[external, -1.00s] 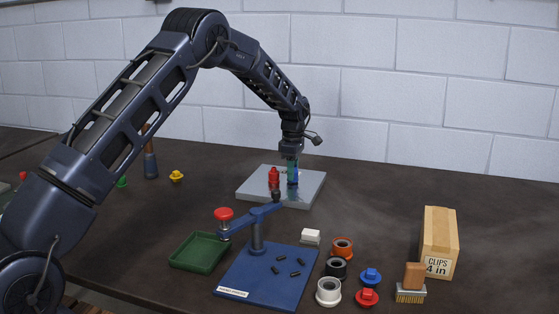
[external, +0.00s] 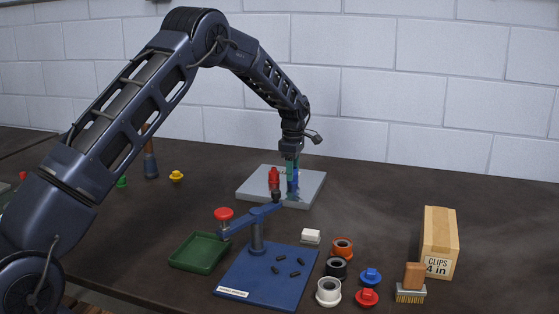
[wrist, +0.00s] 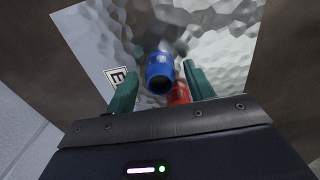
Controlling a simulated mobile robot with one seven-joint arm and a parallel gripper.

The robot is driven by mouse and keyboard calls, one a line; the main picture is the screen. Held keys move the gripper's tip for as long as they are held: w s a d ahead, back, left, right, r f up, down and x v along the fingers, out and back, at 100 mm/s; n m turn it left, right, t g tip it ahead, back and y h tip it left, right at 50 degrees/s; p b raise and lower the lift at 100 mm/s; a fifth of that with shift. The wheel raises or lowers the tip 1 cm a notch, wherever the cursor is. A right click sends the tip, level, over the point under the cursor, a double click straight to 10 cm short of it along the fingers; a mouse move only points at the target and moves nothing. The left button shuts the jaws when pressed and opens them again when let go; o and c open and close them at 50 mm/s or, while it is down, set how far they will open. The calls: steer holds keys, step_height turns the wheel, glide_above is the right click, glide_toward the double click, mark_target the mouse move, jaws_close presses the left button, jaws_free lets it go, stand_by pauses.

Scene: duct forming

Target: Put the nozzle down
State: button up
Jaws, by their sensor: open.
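A blue cylinder with an open end, which looks like the nozzle (external: 295,184), stands on the grey metal plate (external: 314,186) at the back centre. In the wrist view the blue nozzle (wrist: 159,66) lies between the two green fingers of my gripper (wrist: 162,75), with a gap on each side. My gripper (external: 291,169) is open, low over the plate in the external view, and its fingers partly hide the nozzle there. A red nozzle-like piece (external: 273,178) stands just left of it, and it also shows in the wrist view (wrist: 179,94).
A blue stand with a lever arm (external: 257,235) and a red knob is in front of the plate. A green tray (external: 185,262) lies at its left. Several rings and caps, a brush (external: 412,282) and a clips box (external: 438,235) are at the right. The back right is clear.

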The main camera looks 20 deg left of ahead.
step_height(320, 180, up, 11)
steer(key=s+a+r+m, duration=0.2)
steer(key=s+a+r, duration=0.25)
steer(key=r, duration=0.25)
steer(key=s+a+r+m, duration=0.2)
steer(key=s+a+r, duration=0.1)
steer(key=s+r, duration=0.35)
steer(key=s+a+r+m+t, duration=0.1)
steer(key=s+a+r+m, duration=0.1)
steer(key=s+a+r, duration=0.35)
steer(key=s+a+r+m+t, duration=0.1)
steer(key=s+a+r+m, duration=0.1)
steer(key=s+r, duration=0.65)
steer(key=s+a+f+m+t, duration=0.1)
steer(key=s+a+m, duration=0.15)
steer(key=s, duration=0.85)
steer(key=s+a+f+m+t, duration=0.1)
steer(key=s+a+m, duration=0.15)
steer(key=s, duration=0.75)
steer(key=s+f+m, duration=0.2)
steer(key=s, duration=0.5)
steer(key=s+a+f+m, duration=0.1)
steer(key=s+f+m, duration=0.2)
steer(key=s, duration=0.5)
steer(key=shift+s+f+t, duration=0.2)
steer(key=shift+t, duration=0.1)
